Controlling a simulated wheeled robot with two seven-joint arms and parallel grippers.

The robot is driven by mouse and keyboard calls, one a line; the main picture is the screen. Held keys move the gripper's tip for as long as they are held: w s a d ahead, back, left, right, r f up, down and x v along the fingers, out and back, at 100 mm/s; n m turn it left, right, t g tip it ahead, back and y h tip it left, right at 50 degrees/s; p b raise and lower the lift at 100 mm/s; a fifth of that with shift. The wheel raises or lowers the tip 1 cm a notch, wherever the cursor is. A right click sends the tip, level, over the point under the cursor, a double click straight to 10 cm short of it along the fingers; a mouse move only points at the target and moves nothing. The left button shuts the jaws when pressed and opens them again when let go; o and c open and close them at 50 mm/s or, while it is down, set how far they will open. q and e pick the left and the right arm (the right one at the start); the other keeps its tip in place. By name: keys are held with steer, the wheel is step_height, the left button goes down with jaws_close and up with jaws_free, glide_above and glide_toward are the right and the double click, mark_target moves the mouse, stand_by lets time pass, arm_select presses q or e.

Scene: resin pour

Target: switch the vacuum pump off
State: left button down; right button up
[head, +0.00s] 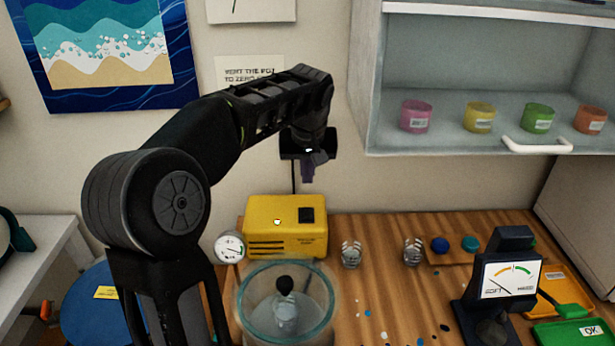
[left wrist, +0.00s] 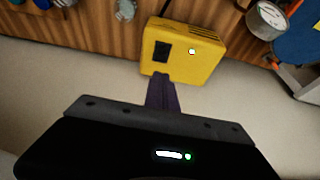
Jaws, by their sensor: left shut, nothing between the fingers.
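The vacuum pump (head: 260,240) is a yellow box on the wooden bench against the wall. On its top are a black switch (head: 306,215) and a small bright round lamp (head: 277,222). My left gripper (head: 308,180) is shut and empty, pointing down above the switch side of the pump, apart from it in the head view. In the left wrist view the pump (left wrist: 205,68), its switch (left wrist: 162,51) and its lamp (left wrist: 192,51) show beyond the shut purple fingers (left wrist: 161,78). I cannot tell which way the switch is set. My right gripper is not in view.
A round gauge (head: 229,246) stands left of the pump. A glass chamber (head: 250,315) with a dark-knobbed item inside is in front. Small glass cups (head: 351,254) stand to the right, and a dial tester (head: 510,277) farther right. A shelf (head: 480,140) hangs at upper right.

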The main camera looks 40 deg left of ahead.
mark_target(307, 209)
arm_select(q)
steer(key=shift+w+a+r, duration=0.15)
steer(key=shift+w+a, duration=0.35)
steer(key=shift+w, duration=0.05)
steer(key=x, duration=1.4)
steer(key=shift+s+d+b, duration=0.2)
steer(key=shift+s+b, duration=0.1)
